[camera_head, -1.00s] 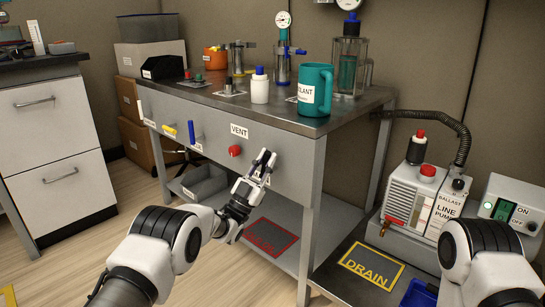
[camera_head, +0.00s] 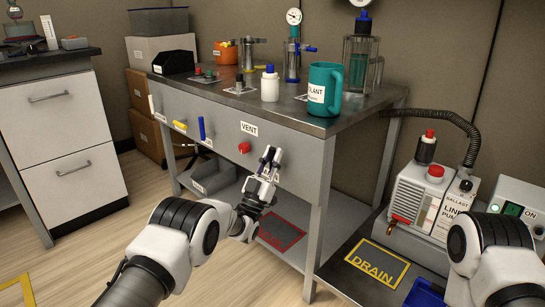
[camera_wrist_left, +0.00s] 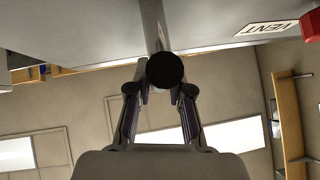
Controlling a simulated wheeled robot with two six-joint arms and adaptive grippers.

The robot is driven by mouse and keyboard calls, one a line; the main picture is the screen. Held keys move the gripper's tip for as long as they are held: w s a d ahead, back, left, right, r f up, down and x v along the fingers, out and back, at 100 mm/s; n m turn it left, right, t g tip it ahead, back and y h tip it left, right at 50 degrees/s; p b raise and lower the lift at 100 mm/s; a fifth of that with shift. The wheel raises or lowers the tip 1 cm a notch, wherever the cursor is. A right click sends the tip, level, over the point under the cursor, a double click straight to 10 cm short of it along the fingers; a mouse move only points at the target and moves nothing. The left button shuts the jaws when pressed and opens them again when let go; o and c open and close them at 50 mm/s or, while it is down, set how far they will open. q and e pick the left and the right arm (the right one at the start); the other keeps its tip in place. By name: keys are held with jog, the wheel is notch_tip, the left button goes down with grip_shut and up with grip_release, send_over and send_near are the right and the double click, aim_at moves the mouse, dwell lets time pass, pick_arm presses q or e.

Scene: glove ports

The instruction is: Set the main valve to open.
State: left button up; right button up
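The panel under the steel bench carries a white VENT label (camera_head: 249,129) with a red knob (camera_head: 244,148) below it. The label (camera_wrist_left: 266,28) and the red knob (camera_wrist_left: 312,24) also show in the left wrist view. My left gripper (camera_head: 271,155) is in front of the panel, right of the red knob. In the left wrist view, a grey bar with a round black end (camera_wrist_left: 165,70) lies at the mouth of my left gripper (camera_wrist_left: 160,92), whose fingers stand apart. Contact cannot be told. No label naming the main valve is readable. My right gripper is out of view.
A yellow handle (camera_head: 180,126) and a blue handle (camera_head: 202,128) are farther left on the panel. A teal mug (camera_head: 324,90) stands near the bench's front edge. The line pump (camera_head: 425,200) and DRAIN mat (camera_head: 377,263) are at right. Open floor lies at left.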

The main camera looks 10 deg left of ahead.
pick_arm(q)
jog(key=shift+o, duration=1.4)
